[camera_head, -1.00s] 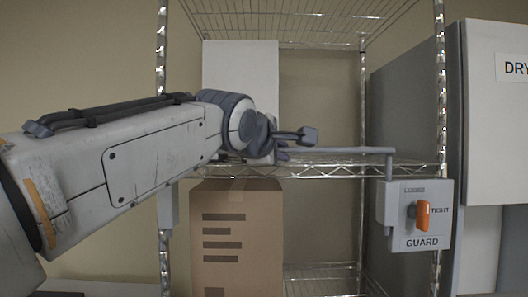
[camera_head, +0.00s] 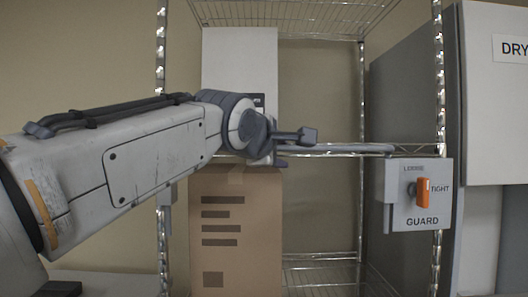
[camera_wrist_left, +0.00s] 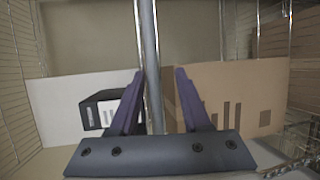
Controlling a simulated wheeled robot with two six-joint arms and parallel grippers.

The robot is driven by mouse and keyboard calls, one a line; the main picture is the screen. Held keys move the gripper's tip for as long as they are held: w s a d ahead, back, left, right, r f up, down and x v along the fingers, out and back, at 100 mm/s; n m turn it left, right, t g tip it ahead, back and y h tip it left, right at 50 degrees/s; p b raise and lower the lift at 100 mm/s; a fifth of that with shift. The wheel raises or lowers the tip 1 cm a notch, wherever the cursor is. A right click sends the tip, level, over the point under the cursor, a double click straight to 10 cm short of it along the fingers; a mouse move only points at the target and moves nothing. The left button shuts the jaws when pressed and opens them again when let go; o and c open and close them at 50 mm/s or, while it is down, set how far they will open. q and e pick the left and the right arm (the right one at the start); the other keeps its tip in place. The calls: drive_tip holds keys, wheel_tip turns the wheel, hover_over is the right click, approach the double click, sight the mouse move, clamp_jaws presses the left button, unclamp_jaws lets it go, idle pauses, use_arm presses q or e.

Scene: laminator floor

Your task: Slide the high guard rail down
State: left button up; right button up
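The grey guard rail (camera_head: 350,148) runs level across the front of the shelf, at about the wire shelf's edge. Its right end meets the grey guard box (camera_head: 408,211), whose orange knob (camera_head: 424,192) stands upright below LOOSE and beside TIGHT. My left gripper (camera_head: 293,149) is at the rail's left part. In the left wrist view the rail (camera_wrist_left: 152,100) passes between the two fingers of my left gripper (camera_wrist_left: 160,75), with a gap on the right side; it lies close to the left finger, and contact is unclear. My right gripper is not in view.
A white box (camera_head: 240,60) stands on the shelf behind the rail, and a brown carton (camera_head: 236,225) stands below. Chrome posts (camera_head: 162,60) frame the rack. A grey cabinet (camera_head: 495,110) marked DRY stands at the right.

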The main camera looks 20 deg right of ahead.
use_arm(q)
drive_tip(key=b+v, duration=0.4)
drive_tip(key=v, duration=0.6)
drive_tip(key=shift+s, duration=0.2)
drive_tip(key=shift+a, duration=0.1)
